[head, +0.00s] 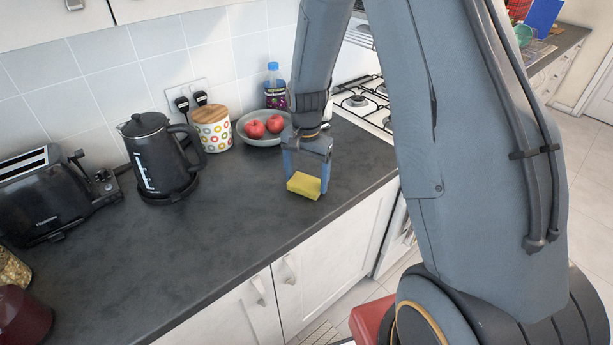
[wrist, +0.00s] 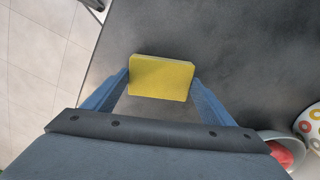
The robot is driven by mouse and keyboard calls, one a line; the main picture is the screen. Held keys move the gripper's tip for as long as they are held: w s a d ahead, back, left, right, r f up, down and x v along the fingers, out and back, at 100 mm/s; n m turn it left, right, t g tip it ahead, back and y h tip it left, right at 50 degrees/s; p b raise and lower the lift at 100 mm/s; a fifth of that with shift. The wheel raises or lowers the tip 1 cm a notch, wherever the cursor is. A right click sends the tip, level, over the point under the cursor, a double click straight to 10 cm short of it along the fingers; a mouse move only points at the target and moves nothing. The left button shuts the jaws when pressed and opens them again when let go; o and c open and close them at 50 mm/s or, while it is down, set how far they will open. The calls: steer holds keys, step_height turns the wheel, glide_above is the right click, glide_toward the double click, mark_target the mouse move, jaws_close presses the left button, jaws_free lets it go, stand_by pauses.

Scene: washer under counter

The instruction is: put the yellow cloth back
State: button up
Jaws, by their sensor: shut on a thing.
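The yellow cloth (head: 304,186) is a small, thick, block-like piece. It is between the two blue fingers of my gripper (head: 306,180), over the dark counter (head: 235,225) near its front edge. In the wrist view the yellow cloth (wrist: 161,78) spans the gap between the fingertips of my gripper (wrist: 160,84), which is shut on it. I cannot tell whether its underside touches the counter.
A bowl (head: 243,133) with red apples, a patterned jar (head: 212,133), a black kettle (head: 157,160) and a toaster (head: 48,195) stand along the back. A gas hob (head: 365,103) lies beyond. The counter's front middle is clear.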

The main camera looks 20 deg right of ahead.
mark_target(306, 181)
steer(key=shift+f, duration=0.1)
steer(key=o, duration=0.9)
step_height(306, 181, up, 11)
steer(key=b, duration=0.4)
steer(key=s+n, duration=0.3)
steer(key=s, duration=0.2)
steer(key=s+f+n+t, duration=0.1)
steer(key=s+n, duration=0.2)
steer(key=s, duration=0.2)
steer(key=s+n+t, duration=0.1)
steer(key=s+n, duration=0.2)
steer(key=s, duration=0.3)
steer(key=shift+s+a+f, duration=0.1)
steer(key=shift+f, duration=0.1)
steer(key=shift+f+b, duration=0.1)
steer(key=shift+b, duration=0.2)
steer(key=shift+g, duration=0.3)
step_height(306, 181, down, 5)
steer(key=b, duration=0.4)
steer(key=shift+b, duration=0.4)
